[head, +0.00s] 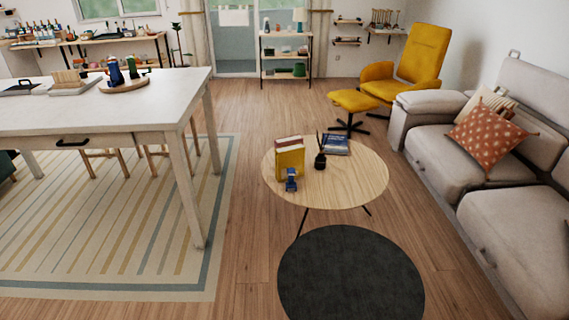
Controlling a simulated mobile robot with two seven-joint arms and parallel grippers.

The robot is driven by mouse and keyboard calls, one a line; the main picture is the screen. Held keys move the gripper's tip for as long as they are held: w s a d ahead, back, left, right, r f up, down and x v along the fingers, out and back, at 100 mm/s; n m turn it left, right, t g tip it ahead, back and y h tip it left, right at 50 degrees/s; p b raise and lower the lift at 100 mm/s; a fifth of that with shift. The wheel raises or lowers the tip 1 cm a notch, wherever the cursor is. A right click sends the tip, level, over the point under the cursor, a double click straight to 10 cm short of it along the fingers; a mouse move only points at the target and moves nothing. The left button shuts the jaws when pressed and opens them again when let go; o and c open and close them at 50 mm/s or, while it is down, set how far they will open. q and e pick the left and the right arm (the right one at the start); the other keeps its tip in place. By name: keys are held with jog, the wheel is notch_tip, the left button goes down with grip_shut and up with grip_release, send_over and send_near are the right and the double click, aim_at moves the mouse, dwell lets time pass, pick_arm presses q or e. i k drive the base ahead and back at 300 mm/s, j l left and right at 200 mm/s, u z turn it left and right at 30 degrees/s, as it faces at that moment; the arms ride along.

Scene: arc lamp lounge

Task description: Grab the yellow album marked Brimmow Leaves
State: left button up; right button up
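A yellow album-like item (291,164) stands upright on the round wooden coffee table (352,184). A red-and-cream top edge shows along it, perhaps another volume close behind; I cannot tell. Any lettering is too small to read, so I cannot confirm the name Brimmow Leaves. A dark blue book (336,144) lies flat behind that. Neither of my grippers shows in the head view.
A dark round rug (350,284) lies in front of the coffee table. A grey sofa (525,222) is on the right, a yellow armchair (412,57) and footstool (354,101) behind. A white table (110,108) is on the left. Wooden floor (246,240) is clear between.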

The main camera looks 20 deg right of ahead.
aim_at(293, 155)
jog(key=i+j, duration=0.15)
jog(key=j, duration=0.15)
jog(key=i+j+z, duration=0.1)
jog(key=i+j, duration=0.2)
jog(key=j, duration=0.25)
jog(key=i+j+z, duration=0.25)
jog(key=i+j, duration=0.4)
jog(key=j, duration=0.15)
jog(key=i+j+z, duration=0.1)
jog(key=i, duration=0.45)
jog(key=i+j+z, duration=0.1)
jog(key=i+j, duration=0.15)
jog(key=i, duration=0.3)
